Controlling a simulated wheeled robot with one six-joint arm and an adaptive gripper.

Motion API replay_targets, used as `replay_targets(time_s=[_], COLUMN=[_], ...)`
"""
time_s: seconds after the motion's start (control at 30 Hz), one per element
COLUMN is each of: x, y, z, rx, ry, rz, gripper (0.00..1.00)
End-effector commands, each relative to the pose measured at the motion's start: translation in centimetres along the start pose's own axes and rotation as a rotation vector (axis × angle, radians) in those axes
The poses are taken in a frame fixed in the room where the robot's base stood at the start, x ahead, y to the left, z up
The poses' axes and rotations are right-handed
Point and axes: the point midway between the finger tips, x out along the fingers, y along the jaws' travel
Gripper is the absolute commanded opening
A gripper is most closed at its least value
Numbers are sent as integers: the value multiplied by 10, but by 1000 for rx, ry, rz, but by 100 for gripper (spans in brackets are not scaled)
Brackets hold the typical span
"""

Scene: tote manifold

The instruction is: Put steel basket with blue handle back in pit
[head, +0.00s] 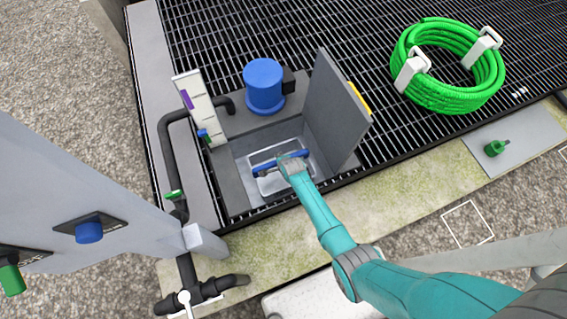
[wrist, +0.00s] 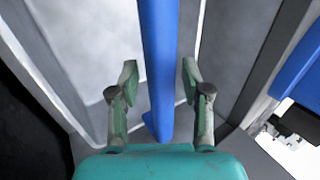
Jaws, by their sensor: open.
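The steel basket (head: 268,183) with its blue handle (head: 265,168) sits inside the pit (head: 242,180), below the grating. The handle also runs down the middle of the wrist view (wrist: 158,60), with grey basket surface (wrist: 105,55) behind it. My gripper (head: 284,162) is at the handle. In the wrist view my gripper (wrist: 159,82) has its two fingers apart, one on each side of the handle, with gaps visible on both sides. Part of the basket is hidden by my arm in the head view. I cannot tell whether it rests fully on the pit floor.
A grey hatch lid (head: 335,105) stands open at the pit's right. A blue motor (head: 264,85) is behind the pit, with a white gauge board (head: 199,108) and a dark pipe (head: 168,150) to the left. A green hose coil (head: 448,65) lies on the grating.

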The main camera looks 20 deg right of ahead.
Motion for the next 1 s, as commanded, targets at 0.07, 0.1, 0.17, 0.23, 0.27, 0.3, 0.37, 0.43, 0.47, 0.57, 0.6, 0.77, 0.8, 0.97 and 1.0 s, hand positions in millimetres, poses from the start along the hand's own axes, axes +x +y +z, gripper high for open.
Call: replay_targets(time_s=[0.07,0.1,0.17,0.23,0.27,0.3,0.37,0.43,0.47,0.57,0.6,0.77,0.8,0.97,1.0], x=[-7,-12,-20,-30,-34,-40,-49,-60,-64,-80,-85,-103,-106,-113,-114], y=[0,0,0,0,0,0,0,0,0,0,0,0,0,0,0], z=[0,0,0,0,0,0,0,0,0,0,0,0,0,0,0], rx=[0,0,0,0,0,0,0,0,0,0,0,0,0,0,0], ry=[0,0,0,0,0,0,0,0,0,0,0,0,0,0,0], rz=[-3,-2,-3,-3,-3,-2,-3,-2,-2,-2,-3,-2,-2,-1,-1], gripper=[48,48,48,48,48,48,48,48,48,48,48,48,48,48,48])
